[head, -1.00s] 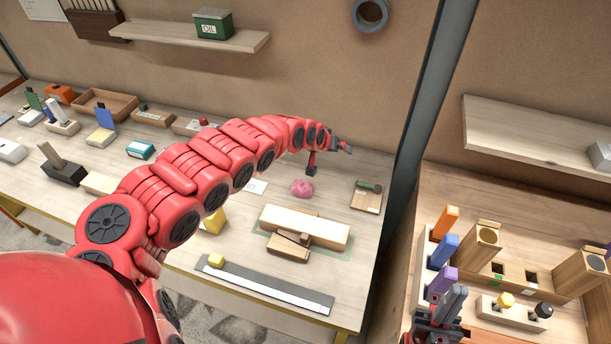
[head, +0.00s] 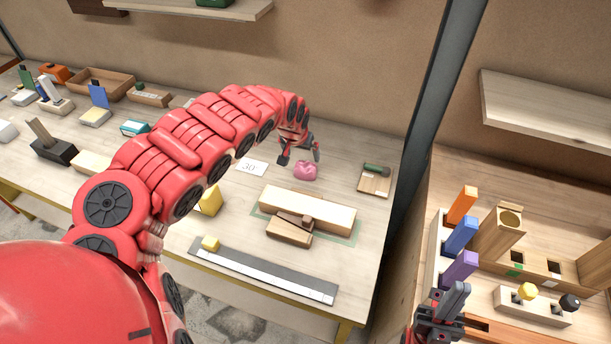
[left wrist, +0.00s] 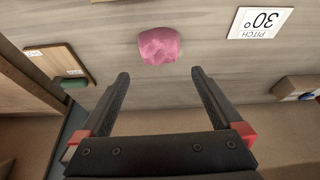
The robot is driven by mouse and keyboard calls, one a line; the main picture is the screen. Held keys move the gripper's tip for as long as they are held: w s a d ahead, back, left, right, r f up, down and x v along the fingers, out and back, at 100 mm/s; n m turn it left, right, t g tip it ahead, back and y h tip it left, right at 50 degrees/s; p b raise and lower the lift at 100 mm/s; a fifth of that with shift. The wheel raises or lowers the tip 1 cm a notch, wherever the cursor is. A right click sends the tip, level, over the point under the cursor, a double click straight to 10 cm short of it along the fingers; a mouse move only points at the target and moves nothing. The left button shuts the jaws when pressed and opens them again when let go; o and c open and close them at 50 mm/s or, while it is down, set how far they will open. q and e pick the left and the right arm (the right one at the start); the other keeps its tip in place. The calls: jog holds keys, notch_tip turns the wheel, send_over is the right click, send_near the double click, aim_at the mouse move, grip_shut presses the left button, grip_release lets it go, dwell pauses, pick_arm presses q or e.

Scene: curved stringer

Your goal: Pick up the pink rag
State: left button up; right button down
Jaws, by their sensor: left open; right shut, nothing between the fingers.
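The pink rag (head: 306,170) is a small crumpled lump on the wooden bench, behind the pale wooden block. My left gripper (head: 300,160) hangs just above the bench with its fingers pointing down, close to the rag on its left and far side. In the left wrist view the rag (left wrist: 158,46) lies beyond the two open fingertips (left wrist: 160,76), roughly centred between them and not held. My right gripper (head: 452,296) is at the lower right, shut and empty, in front of the other bench's holders.
A pale wooden block (head: 308,208) lies in front of the rag, and a long ruler (head: 265,270) near the front edge. A "30°" card (head: 252,167) lies left of the rag, a small board with a green tool (head: 375,180) to its right. A dark post (head: 432,100) stands further right.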

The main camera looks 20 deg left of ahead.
aim_at(306, 165)
pick_arm(q)
jog(key=x, duration=0.3)
jog(key=shift+w+d+f, duration=0.15)
jog(key=shift+w+f, duration=0.05)
jog(key=shift+f, duration=0.1)
jog(key=shift+w+f, duration=0.2)
jog(key=shift+f, duration=0.35)
jog(key=shift+w+f+p, duration=0.1)
jog(key=shift+f+p, duration=0.3)
jog(key=shift+p+x, duration=0.3)
jog(key=shift+x, duration=0.55)
jog(key=shift+b+x, duration=0.3)
jog(key=shift+x, duration=0.6)
jog(key=shift+w+f, duration=0.1)
jog(key=shift+f, duration=0.4)
